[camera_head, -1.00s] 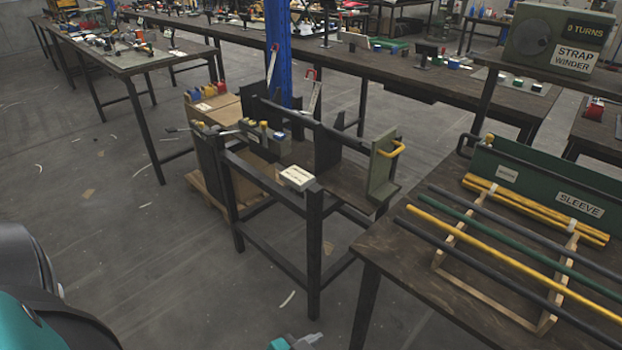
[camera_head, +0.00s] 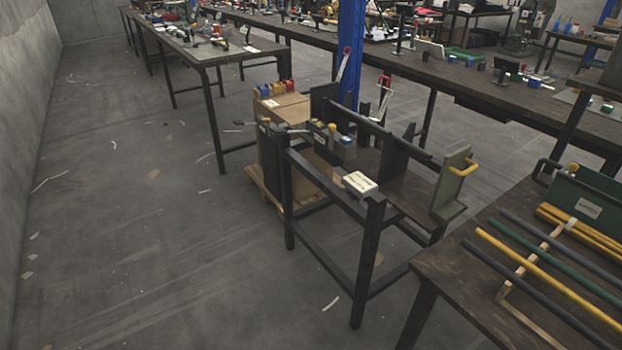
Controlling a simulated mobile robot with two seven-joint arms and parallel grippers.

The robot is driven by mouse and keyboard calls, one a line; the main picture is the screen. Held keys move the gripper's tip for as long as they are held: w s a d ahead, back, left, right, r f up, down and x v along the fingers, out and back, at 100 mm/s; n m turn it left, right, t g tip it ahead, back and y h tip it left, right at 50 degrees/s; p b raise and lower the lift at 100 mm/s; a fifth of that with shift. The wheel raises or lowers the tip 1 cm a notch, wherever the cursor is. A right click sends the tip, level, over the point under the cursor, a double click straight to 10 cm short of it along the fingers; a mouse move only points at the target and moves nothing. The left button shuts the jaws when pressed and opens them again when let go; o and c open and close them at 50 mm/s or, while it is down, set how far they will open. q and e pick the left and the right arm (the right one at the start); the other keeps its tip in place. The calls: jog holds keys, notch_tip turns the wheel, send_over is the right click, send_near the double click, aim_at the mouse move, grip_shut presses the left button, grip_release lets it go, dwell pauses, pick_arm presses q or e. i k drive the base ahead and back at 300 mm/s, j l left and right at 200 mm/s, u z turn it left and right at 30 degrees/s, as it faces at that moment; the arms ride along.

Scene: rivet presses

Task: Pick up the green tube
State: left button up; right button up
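The green tube (camera_head: 555,262) is a long thin rod on the wooden rack at the right of the picture. It lies across the rack between a dark grey tube (camera_head: 575,258) behind it and a yellow tube (camera_head: 550,281) in front. Another dark tube (camera_head: 530,301) lies nearest the front. The right part of the tubes runs toward or past the picture edge. Neither of my grippers shows in the picture, and nothing is seen touching the green tube.
The rack (camera_head: 521,272) stands on a dark wooden table (camera_head: 447,279). A green labelled bin (camera_head: 583,201) with yellow tubes is behind it. A dark metal stand (camera_head: 378,222) with a yellow-handled plate (camera_head: 452,188) is left of the table. Open concrete floor (camera_head: 150,260) lies at left.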

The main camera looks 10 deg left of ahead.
aim_at(612, 301)
jog(key=z, duration=1.45)
jog(key=l+u, duration=0.25)
jog(key=l, duration=0.15)
